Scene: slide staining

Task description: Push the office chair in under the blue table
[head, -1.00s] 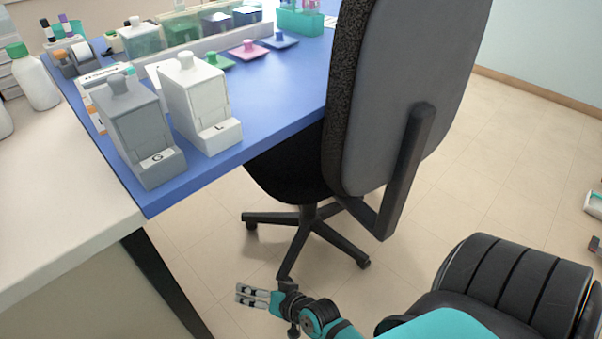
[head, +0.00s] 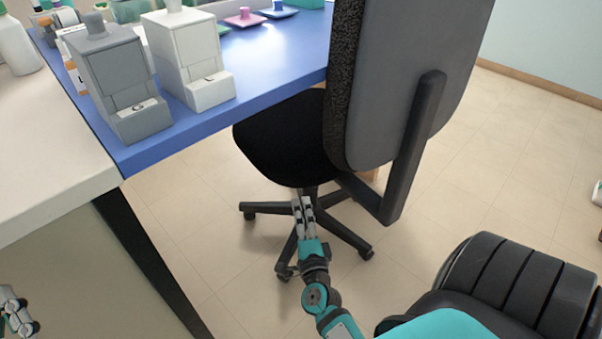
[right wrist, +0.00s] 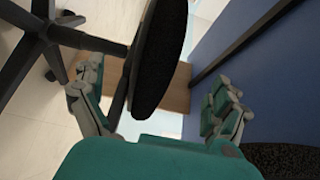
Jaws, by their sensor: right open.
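The office chair (head: 400,90) has a grey-backed backrest, a black seat (head: 280,140) and a black star base on casters. Its seat is close to the near edge of the blue table (head: 265,65), partly overlapped by it in the head view. My right gripper (head: 303,205) is low, in front of the chair's base and below the seat in the picture. In the right wrist view its fingers are spread, with a dark disc-like chair part (right wrist: 165,55) showing between and beyond them; contact cannot be told. My left gripper (head: 14,312) shows partly at the lower left.
A grey lidded box (head: 120,85) and a white one (head: 190,65) stand near the blue table's front edge. A pale counter (head: 45,170) adjoins it on the left, with a dark table leg (head: 150,260) below.

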